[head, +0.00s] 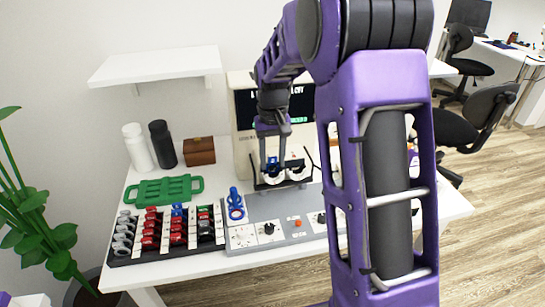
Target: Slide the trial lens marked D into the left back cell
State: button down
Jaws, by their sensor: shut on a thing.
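My gripper (273,165) is over the trial frame, a dark stand with two pale round holders (297,171) on the test console. It is shut on a small blue-tabbed lens (271,162), at the left holder. I cannot tell whether the lens is in a cell or just above it, and which cell is left back is too small to make out. No letter D is readable. My arm hides the console's right part.
A black rack (122,260) holds several red, grey and blue-tabbed lenses at the table's left front. Behind it lie a green tray (196,184), a brown box (199,150) and white and black bottles (162,145). A screen unit (243,110) stands behind the trial frame.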

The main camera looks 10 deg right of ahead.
jog(key=shift+f, duration=0.35)
jog(key=shift+c, duration=1.6)
grip_release()
jog(key=shift+r, duration=0.15)
notch_tip(320, 180, up, 17)
jog(key=p, duration=0.2)
jog(key=shift+p, duration=0.4)
jog(key=shift+r, duration=0.15)
